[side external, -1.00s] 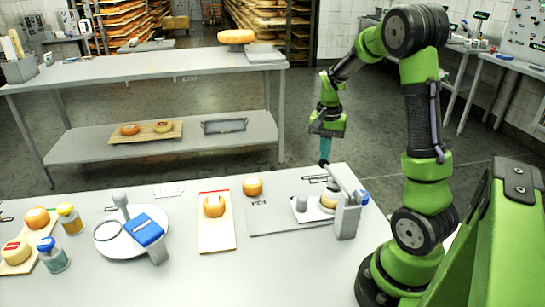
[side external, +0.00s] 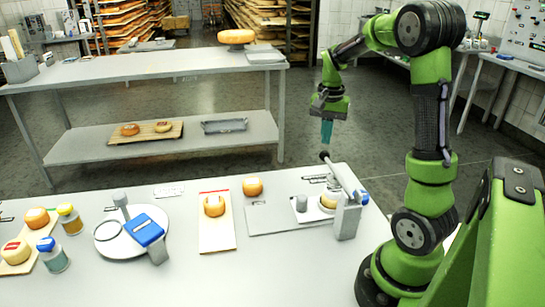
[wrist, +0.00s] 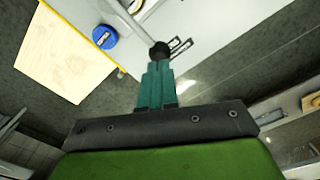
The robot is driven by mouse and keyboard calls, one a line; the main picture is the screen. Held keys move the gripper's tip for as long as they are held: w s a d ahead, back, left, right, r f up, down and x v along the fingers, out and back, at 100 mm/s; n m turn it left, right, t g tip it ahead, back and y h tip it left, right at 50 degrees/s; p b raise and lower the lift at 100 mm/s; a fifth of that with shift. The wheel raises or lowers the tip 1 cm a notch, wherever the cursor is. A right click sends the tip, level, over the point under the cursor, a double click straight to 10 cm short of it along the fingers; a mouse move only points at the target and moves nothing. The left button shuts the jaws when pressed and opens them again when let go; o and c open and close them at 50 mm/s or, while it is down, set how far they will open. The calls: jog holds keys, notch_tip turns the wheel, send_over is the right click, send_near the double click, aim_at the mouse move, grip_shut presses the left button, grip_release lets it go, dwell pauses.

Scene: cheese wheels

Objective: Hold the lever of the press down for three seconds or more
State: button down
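The press (side external: 347,215) is a grey post at the right end of the near table. Its lever (side external: 341,174) slopes up toward the back and ends in a dark round knob (side external: 324,156). A pale cheese wheel (side external: 328,202) sits beside the post, partly hidden by the press.
A blue-lidded jar (side external: 362,197) stands right beside the press post. A small grey cylinder (side external: 301,203) stands left of the cheese. A board with a cheese (side external: 214,206) and a scale (side external: 120,240) lie further left. The air around my gripper is clear.

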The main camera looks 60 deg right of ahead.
jog(key=shift+r, duration=2)
jog(key=shift+w+f, duration=0.1)
jog(key=shift+f, duration=0.25)
jog(key=s+a+r+n+t, duration=0.1)
jog(key=s+a+n+t, duration=0.1)
jog(key=a, duration=0.7)
jog(key=s+a+r+n+t+y, duration=0.1)
jog(key=a+r+n+t, duration=0.1)
jog(key=a+n, duration=0.3)
jog(key=s+a+r+n+t+y, duration=0.1)
jog(key=s+a+n+t, duration=0.1)
jog(key=a, duration=1)
jog(key=shift+s+a+r+n+t, duration=0.25)
jog(key=shift+n+t, duration=0.35)
jog(key=shift+n, duration=0.4)
